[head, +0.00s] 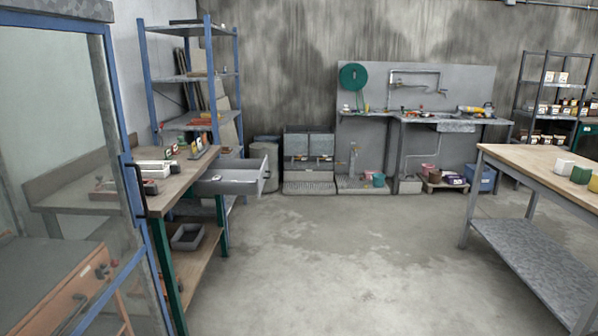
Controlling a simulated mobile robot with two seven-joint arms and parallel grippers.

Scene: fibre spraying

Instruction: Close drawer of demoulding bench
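The demoulding bench (166,196) stands at the left, with a wooden top and green legs. Its grey metal drawer (232,187) is pulled out to the right, well clear of the bench front. I look down partly into the drawer, and the part I see looks empty. Neither of my grippers shows in the head view. The bench's left part is seen through the glass panel in front of it.
A blue-framed glass panel (62,130) stands close at left. A wooden-topped table (540,172) with cups is at right. Blue shelving (190,78) and a sink bench (425,116) stand at the back. The concrete floor (335,260) between is clear.

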